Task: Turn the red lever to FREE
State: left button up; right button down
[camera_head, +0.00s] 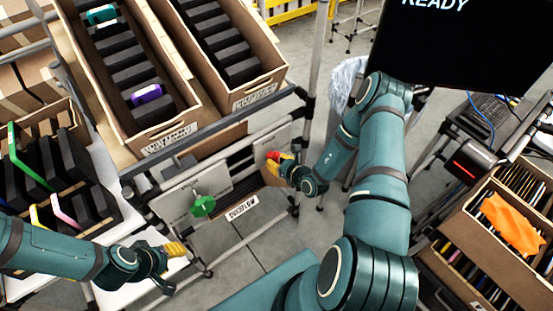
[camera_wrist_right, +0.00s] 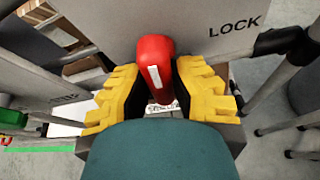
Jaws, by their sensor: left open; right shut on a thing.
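The red lever (camera_wrist_right: 155,62) shows large between the yellow fingers of my right gripper (camera_wrist_right: 164,98) in the right wrist view. The fingers are shut on it. The lever sits in front of a grey panel (camera_wrist_right: 185,25) that reads LOCK at its upper right; I see no FREE label. In the head view, my right gripper (camera_head: 279,168) is at the rack's front, with a bit of the red lever (camera_head: 273,155) showing beside the yellow fingers. My left gripper (camera_head: 177,249) is open and empty at the lower left, above a white surface.
A green knob (camera_head: 202,206) sits on another grey plate left of the lever. Cartons of dark items (camera_head: 165,128) stand tilted on the rack above. A carton with an orange cloth (camera_head: 511,224) is at the right. Clear floor (camera_head: 240,248) lies below the rack.

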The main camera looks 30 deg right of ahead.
jog(key=shift+w+a+n+h+p, duration=0.15)
jog(key=shift+n+h+p, duration=0.15)
jog(key=shift+n+h, duration=0.3)
dwell(0.3)
jog(key=c, duration=0.9)
grip_release()
jog(key=shift+o, duration=0.4)
jog(key=shift+w, duration=0.1)
jog(key=shift+s, duration=0.2)
jog(key=shift+s, duration=0.2)
jog(key=v, duration=1.1)
jog(key=shift+s, duration=0.2)
jog(key=shift+r, duration=0.1)
